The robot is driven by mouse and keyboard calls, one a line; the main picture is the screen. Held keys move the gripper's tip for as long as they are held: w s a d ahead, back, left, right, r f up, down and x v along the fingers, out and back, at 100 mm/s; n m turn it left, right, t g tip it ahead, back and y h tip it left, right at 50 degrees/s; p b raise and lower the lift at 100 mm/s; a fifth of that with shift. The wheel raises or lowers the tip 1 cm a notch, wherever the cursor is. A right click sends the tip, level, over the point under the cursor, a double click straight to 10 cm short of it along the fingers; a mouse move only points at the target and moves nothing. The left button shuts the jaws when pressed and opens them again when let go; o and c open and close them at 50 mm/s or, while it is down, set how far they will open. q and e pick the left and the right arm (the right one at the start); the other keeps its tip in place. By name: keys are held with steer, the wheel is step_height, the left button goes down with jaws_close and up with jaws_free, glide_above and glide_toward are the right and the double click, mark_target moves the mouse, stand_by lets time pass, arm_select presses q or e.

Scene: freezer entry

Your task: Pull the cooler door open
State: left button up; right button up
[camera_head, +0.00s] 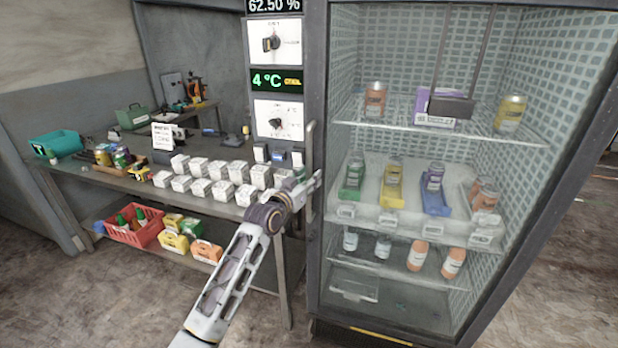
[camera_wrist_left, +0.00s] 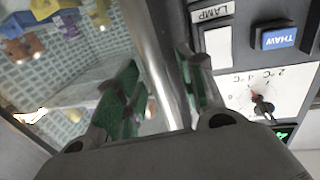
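The cooler (camera_head: 570,150) stands at the right of the head view, its glass door shut as far as I can tell. A vertical metal door handle (camera_head: 309,140) runs along the door's left edge. My left gripper (camera_head: 308,188) is at the lower part of this handle. In the left wrist view, the handle bar (camera_wrist_left: 157,60) passes between the green-padded fingers of the left gripper (camera_wrist_left: 160,95). The fingers are open, with a visible gap on the left side of the bar. My right gripper is in neither view.
A control panel (camera_head: 277,85) with dials is left of the door. A metal table (camera_head: 100,172) holding several white boxes stands further left, with a red basket (camera_head: 135,232) on its lower shelf. Floor is clear in front of the table.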

arm_select(q)
steer(key=shift+w+d, duration=0.1)
steer(key=shift+w, duration=0.1)
jaws_close()
stand_by(0.3)
